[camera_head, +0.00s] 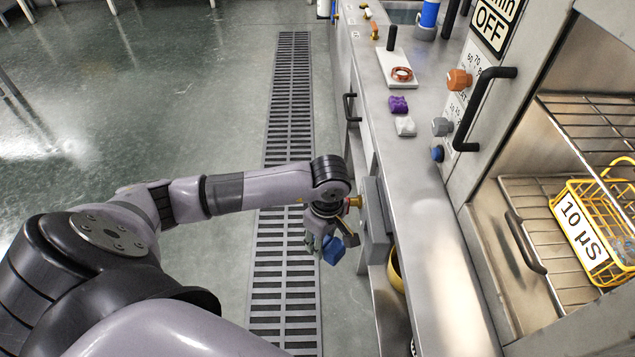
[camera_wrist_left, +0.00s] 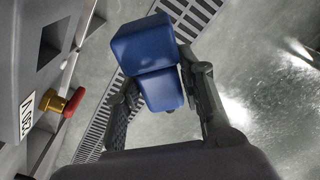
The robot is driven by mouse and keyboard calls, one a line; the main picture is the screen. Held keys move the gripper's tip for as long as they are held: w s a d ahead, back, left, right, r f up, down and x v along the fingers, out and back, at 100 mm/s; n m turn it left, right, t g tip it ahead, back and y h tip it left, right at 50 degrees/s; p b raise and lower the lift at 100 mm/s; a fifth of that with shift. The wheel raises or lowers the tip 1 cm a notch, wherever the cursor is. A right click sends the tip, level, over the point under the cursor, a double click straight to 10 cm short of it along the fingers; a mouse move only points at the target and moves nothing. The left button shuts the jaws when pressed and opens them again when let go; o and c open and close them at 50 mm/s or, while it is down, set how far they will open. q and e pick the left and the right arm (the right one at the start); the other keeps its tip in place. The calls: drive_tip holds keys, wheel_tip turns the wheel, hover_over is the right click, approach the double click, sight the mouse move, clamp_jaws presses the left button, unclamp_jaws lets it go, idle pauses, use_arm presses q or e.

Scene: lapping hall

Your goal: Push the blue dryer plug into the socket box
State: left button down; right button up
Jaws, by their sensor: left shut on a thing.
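The blue dryer plug (camera_head: 333,250) is held between the fingers of my left gripper (camera_head: 328,240), beside the counter front and above the floor grate. In the left wrist view the plug (camera_wrist_left: 143,46) shows as two blue blocks between the fingers of my left gripper (camera_wrist_left: 160,92), which is shut on it. The grey socket box (camera_head: 375,218) is mounted on the counter's front, just right of the gripper. In the wrist view the socket box (camera_wrist_left: 22,62) fills the left edge, with a dark recess in its face. The plug is apart from it. My right gripper is not in view.
A red-and-yellow button (camera_wrist_left: 65,103) sticks out from the box. The steel counter (camera_head: 432,265) carries purple (camera_head: 398,104) and white (camera_head: 405,126) lumps. A yellow container (camera_head: 397,270) is below. An open cabinet holds a yellow basket (camera_head: 575,192). Floor at left is clear.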

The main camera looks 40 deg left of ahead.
use_arm(q)
drive_tip(key=n, duration=0.2)
drive_tip(key=w+a+f+n, duration=0.1)
drive_tip(key=n, duration=0.1)
drive_tip(key=a+f+n, duration=0.1)
drive_tip(key=n, duration=0.1)
drive_tip(key=shift+w+a+b, duration=0.15)
drive_tip(key=shift+w+b, duration=0.15)
drive_tip(key=shift+w, duration=0.05)
drive_tip(key=shift+w+a+f+n, duration=0.1)
drive_tip(key=shift+a+n, duration=0.05)
drive_tip(key=shift+n, duration=0.4)
drive_tip(key=shift+w+a+f+n, duration=0.1)
drive_tip(key=shift+a+n, duration=0.05)
drive_tip(key=shift+n, duration=0.4)
drive_tip(key=shift+a, duration=0.1)
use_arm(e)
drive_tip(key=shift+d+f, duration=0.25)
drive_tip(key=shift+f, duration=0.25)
